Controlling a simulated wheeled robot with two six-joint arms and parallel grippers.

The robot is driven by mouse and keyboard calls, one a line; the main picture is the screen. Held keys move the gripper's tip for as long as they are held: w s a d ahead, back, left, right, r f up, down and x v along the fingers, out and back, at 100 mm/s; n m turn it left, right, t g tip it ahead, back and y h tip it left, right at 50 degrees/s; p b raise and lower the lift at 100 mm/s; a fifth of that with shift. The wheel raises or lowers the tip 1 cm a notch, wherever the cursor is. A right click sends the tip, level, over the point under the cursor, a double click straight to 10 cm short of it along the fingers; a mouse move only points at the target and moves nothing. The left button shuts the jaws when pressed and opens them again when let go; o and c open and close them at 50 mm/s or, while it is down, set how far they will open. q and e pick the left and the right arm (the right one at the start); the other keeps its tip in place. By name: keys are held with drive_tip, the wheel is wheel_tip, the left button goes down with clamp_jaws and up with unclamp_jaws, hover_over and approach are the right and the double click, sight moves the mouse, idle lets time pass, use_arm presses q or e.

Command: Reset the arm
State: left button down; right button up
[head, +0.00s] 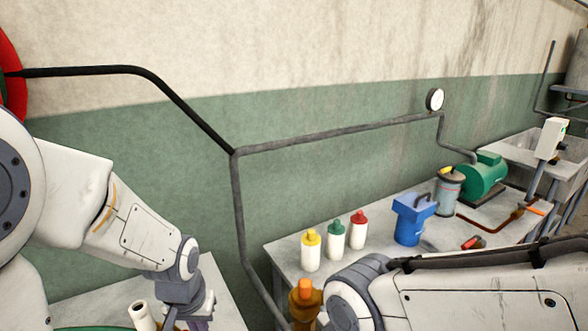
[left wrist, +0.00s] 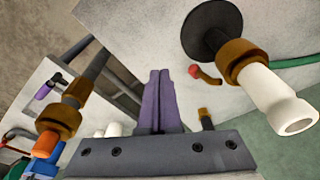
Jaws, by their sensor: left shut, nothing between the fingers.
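My left arm comes in from the left in the head view and bends down over a grey table. Its gripper (head: 200,322) is at the bottom edge, mostly cut off, with a bit of purple finger showing. In the left wrist view the two purple fingers (left wrist: 160,95) lie side by side, closed and with nothing between them. My right arm crosses the lower right of the head view. Its gripper is not seen.
A white nozzle (left wrist: 275,100) with a brass collar is beside the left gripper. A brass fitting with an orange cap (head: 305,292) stands between the tables. Bottles (head: 335,237), a blue container (head: 411,222) and a green motor (head: 482,180) occupy the right table (head: 285,250).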

use_arm(q)
drive_tip(key=s+d+r+m+g+h+p, duration=0.1)
drive_tip(key=s+d+r+m, duration=0.3)
drive_tip(key=s+d, duration=0.35)
drive_tip(key=s+d+r+m+g, duration=0.1)
drive_tip(key=s+d+r+m, duration=0.3)
drive_tip(key=s+d, duration=0.3)
drive_tip(key=w+a+r+m+y+p, duration=0.25)
drive_tip(key=w+p, duration=0.35)
drive_tip(key=w, duration=0.5)
drive_tip(key=w+a+f+m+g+y+p, duration=0.2)
drive_tip(key=w+a+f+y+p, duration=0.25)
drive_tip(key=w+a, duration=0.55)
drive_tip(key=a+f+p, duration=0.1)
drive_tip(key=a+f, duration=0.2)
drive_tip(key=f, duration=0.2)
drive_tip(key=s+a+f+h+p, duration=0.1)
drive_tip(key=a+f+p, duration=0.1)
drive_tip(key=f, duration=0.3)
drive_tip(key=shift+a+f, duration=0.15)
drive_tip(key=shift+a, duration=0.25)
drive_tip(key=shift+s, duration=0.1)
